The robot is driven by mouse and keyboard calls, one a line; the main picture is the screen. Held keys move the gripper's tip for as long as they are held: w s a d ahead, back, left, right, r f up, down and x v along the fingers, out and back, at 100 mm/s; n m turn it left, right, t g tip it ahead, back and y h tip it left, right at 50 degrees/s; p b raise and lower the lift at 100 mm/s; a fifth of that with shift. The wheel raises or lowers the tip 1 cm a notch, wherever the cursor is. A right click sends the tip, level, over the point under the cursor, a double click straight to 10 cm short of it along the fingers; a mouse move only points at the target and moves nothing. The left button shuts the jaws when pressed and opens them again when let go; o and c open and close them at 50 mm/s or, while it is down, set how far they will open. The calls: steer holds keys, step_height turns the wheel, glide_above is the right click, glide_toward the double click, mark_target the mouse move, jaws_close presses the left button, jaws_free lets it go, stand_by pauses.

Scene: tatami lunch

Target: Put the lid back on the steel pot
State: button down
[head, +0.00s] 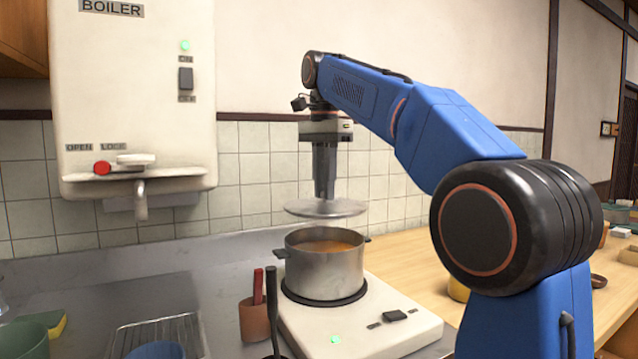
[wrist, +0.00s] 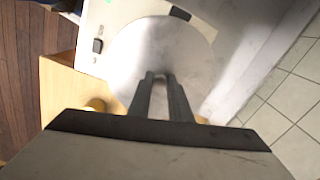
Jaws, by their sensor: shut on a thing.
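The steel pot (head: 322,270) stands on a round dark burner plate, open at the top, with orange-brown contents (head: 324,246) showing inside. My gripper (head: 325,195) points straight down above the pot and is shut on the round steel lid (head: 326,208). The lid is held roughly level, a little above the pot's rim and apart from it. In the wrist view the lid (wrist: 160,50) spreads out beyond the closed fingers (wrist: 160,78) and hides the pot. The lid's knob is hidden between the fingers.
The white stove unit (head: 375,325) sits under the pot. A brown utensil cup (head: 255,320) and a dark upright handle stand at its left. A wire rack (head: 160,335) lies further left. The white boiler (head: 135,100) hangs on the wall, and the wooden counter (head: 410,260) extends right.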

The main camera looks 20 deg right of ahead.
mark_target(323, 203)
steer(key=shift+f, duration=3.15)
steer(key=shift+s+a, duration=0.1)
steer(key=shift+a, duration=0.05)
steer(key=shift+f, duration=0.15)
stand_by(0.3)
steer(key=c, duration=1.1)
jaws_free()
steer(key=shift+r, duration=3.5)
